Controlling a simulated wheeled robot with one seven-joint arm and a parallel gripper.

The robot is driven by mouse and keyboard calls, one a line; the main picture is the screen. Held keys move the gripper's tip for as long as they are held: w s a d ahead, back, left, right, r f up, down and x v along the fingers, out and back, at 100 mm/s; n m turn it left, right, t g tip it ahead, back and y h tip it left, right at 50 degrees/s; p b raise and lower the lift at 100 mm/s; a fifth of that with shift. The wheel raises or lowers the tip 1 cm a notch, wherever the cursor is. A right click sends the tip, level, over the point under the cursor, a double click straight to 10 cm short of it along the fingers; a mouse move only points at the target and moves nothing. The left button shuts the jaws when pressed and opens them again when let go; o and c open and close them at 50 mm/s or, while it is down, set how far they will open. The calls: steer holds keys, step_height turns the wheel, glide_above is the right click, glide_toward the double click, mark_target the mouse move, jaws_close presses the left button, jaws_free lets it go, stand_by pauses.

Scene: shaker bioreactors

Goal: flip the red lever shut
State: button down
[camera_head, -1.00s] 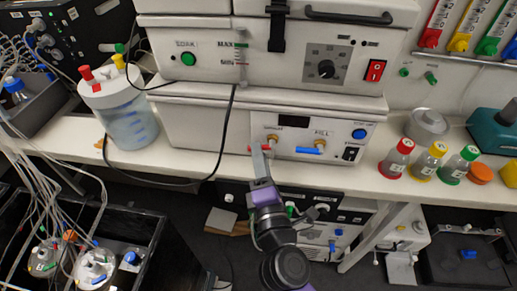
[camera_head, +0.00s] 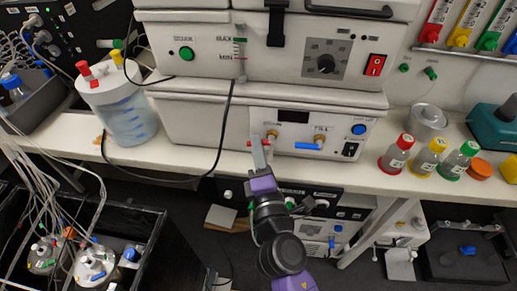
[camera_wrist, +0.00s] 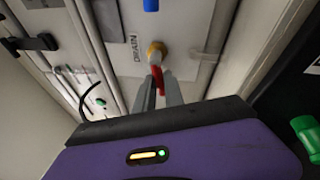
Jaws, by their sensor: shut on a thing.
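The red lever (camera_head: 249,143) sits below a brass fitting (camera_head: 273,134) on the front of the lower white unit. In the head view it is partly covered by my gripper (camera_head: 258,142), whose fingers reach up to it from below. In the wrist view the red lever (camera_wrist: 157,77) stands between my two grey fingers (camera_wrist: 158,88), just below the brass fitting (camera_wrist: 156,50) and beside the DRAIN label. My gripper is shut on the lever. The lever's gripped part is partly hidden by the fingers.
A blue lever (camera_head: 309,146) under the FILL label lies to the right on the same panel. A black cable (camera_head: 224,130) hangs left of the gripper. Bottles with red, yellow and green caps (camera_head: 428,157) stand right on the white bench (camera_head: 373,184).

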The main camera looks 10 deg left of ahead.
steer(key=m+b, duration=0.1)
steer(key=b, duration=0.2)
steer(key=shift+f+m+t+h, duration=0.1)
steer(key=shift+m+t+h, duration=0.2)
steer(key=shift+m+t, duration=0.1)
steer(key=shift+r+m+b, duration=0.4)
steer(key=shift+m+b, duration=0.1)
steer(key=shift+b, duration=0.35)
steer(key=c, duration=1.4)
jaws_free()
steer(key=shift+c, duration=0.2)
steer(key=b+v, duration=0.2)
steer(key=v, duration=0.5)
steer(key=shift+s, duration=0.35)
